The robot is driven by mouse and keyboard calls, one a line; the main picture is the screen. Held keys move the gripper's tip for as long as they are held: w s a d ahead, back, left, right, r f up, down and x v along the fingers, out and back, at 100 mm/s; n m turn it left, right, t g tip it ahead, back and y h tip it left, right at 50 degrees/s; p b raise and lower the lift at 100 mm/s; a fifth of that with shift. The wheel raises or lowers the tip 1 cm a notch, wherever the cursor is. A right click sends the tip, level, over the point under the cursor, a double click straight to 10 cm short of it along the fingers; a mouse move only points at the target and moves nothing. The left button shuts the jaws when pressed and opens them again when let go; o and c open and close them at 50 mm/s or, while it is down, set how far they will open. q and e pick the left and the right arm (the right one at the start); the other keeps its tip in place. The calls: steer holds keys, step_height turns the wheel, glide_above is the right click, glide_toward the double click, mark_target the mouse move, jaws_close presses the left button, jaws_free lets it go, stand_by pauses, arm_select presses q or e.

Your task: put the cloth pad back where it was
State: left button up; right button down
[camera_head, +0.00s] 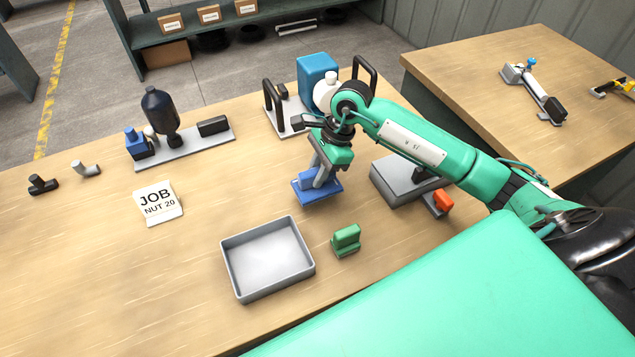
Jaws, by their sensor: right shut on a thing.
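A blue pad (307,195), which looks like the cloth pad, is under my right gripper (324,171). The gripper points down with its fingers shut on the pad's upper part, which the fingers partly hide. The pad is at or just above the wooden table; I cannot tell if it touches. My left gripper is not in view.
An empty grey tray (231,271) is in front of the pad. A job card (158,203) and a grey plate with a dark bottle (161,112) are left. A grey box (391,186) with an orange part (443,201) stands right. A blue container (317,78) is behind. Table left front is clear.

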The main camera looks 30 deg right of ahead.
step_height(320, 180, down, 5)
steer(key=shift+r, duration=0.15)
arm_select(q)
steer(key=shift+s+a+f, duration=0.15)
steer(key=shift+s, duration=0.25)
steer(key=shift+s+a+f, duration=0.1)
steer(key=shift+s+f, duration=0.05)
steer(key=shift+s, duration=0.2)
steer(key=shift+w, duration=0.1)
arm_select(e)
steer(key=shift+f, duration=0.25)
steer(key=c, duration=1.3)
jaws_free()
steer(key=shift+o, duration=0.2)
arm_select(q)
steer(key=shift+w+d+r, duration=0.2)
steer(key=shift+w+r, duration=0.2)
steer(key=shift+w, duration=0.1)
arm_select(e)
steer(key=shift+r, duration=0.2)
